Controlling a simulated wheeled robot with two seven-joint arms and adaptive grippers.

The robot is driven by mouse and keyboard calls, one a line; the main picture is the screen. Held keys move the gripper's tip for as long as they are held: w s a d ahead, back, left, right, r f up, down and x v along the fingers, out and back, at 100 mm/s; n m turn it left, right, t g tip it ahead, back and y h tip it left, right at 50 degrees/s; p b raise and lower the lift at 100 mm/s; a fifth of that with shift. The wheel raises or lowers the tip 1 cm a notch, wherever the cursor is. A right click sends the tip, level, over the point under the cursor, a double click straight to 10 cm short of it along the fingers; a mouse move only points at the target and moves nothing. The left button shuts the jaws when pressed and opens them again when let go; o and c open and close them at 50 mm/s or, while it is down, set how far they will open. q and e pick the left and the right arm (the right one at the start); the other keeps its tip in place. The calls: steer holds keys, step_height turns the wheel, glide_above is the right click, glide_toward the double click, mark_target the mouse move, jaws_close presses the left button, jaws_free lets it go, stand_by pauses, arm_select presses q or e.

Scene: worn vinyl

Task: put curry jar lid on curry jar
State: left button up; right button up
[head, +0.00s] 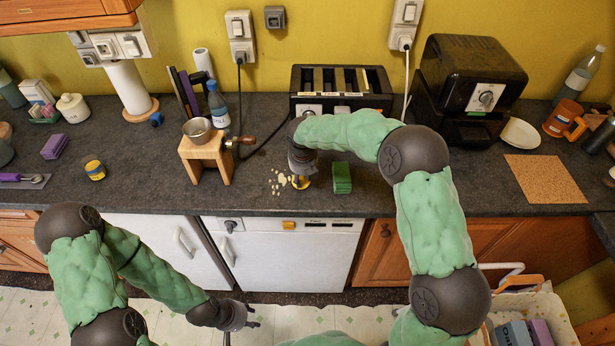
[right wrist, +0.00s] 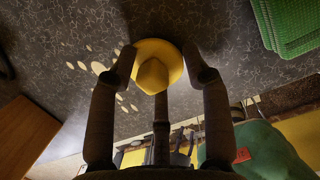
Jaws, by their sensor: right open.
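The yellow curry jar lid (right wrist: 156,64), with a raised knob, lies on the dark worktop in the right wrist view. It shows partly in the head view (head: 301,183). My right gripper (head: 299,176) points down over it, its two open fingers (right wrist: 160,56) on either side of the lid. I cannot tell if they touch it. A small yellow jar with a dark label (head: 95,170), likely the curry jar, stands on the worktop at the left, well away from both grippers. My left gripper (head: 243,326) is open and empty, low in front of the cabinets.
Pale crumbs (head: 279,182) lie left of the lid, and a green stack (head: 342,178) sits to its right. A wooden grinder (head: 206,155) stands between jar and lid. A toaster (head: 340,88) is behind my right gripper. The worktop's front edge is near.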

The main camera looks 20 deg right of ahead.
steer(key=shift+w+a+p, duration=0.15)
steer(key=shift+a+p, duration=0.2)
steer(key=shift+a, duration=0.15)
jaws_close()
steer(key=shift+f, duration=0.1)
